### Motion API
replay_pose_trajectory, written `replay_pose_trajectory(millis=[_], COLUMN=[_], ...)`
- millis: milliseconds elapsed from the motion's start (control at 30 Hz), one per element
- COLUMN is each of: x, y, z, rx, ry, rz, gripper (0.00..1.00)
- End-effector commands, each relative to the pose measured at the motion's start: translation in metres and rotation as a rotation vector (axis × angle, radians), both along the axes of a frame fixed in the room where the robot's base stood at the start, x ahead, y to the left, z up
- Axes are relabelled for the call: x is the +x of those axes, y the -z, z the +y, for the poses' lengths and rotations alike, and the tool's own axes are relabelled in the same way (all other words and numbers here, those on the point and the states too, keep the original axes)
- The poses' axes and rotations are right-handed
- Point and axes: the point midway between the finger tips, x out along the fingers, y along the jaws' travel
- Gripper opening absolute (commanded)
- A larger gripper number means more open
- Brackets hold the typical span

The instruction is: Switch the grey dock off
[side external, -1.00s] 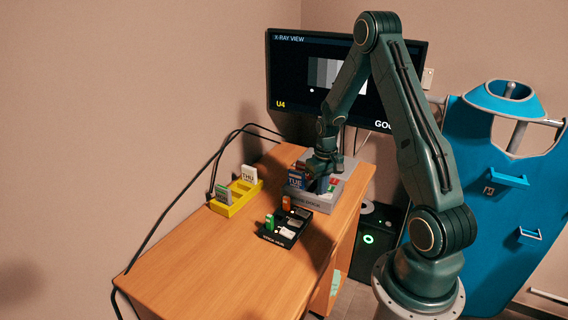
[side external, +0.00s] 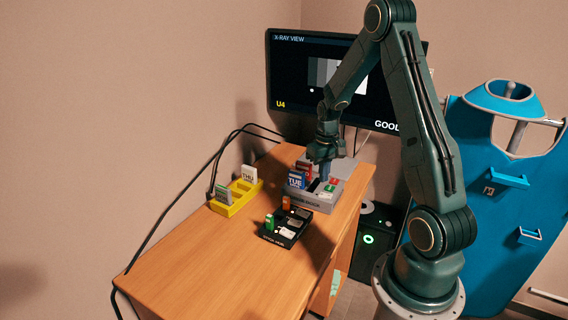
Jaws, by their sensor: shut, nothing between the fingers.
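The grey dock (side external: 312,201) sits on the desk near its right edge. A blue card marked TUE (side external: 296,180) stands in its left part, with a red card (side external: 305,167) behind it. A red patch and a green patch (side external: 330,188) show on the dock's top at the right. My gripper (side external: 324,176) is shut and empty, pointing down just above the dock's top. I cannot tell whether its tips touch the dock. The gripper hides part of the dock's rear.
A yellow rack (side external: 240,200) with cards stands to the left. A black tray (side external: 279,238) with green, orange and white items lies in front. A monitor (side external: 300,85) stands behind, with black cables along the left. The desk's front (side external: 215,275) is clear.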

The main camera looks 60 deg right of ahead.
Motion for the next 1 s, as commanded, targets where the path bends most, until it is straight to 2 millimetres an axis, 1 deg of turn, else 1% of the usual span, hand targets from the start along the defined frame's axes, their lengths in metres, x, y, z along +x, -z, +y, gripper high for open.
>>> replay_pose_trajectory(millis=[333, 767, 867, 1000], x=[0.000, 0.000, 0.001, 0.005], y=[-0.018, -0.021, -0.025, -0.038], z=[0.000, 0.000, 0.003, 0.012], rx=[0.000, -0.001, -0.003, -0.014], ry=[0.000, -0.001, -0.005, -0.023], rz=[0.000, -0.001, -0.004, -0.017], gripper=[0.00, 0.00, 0.00, 0.00])
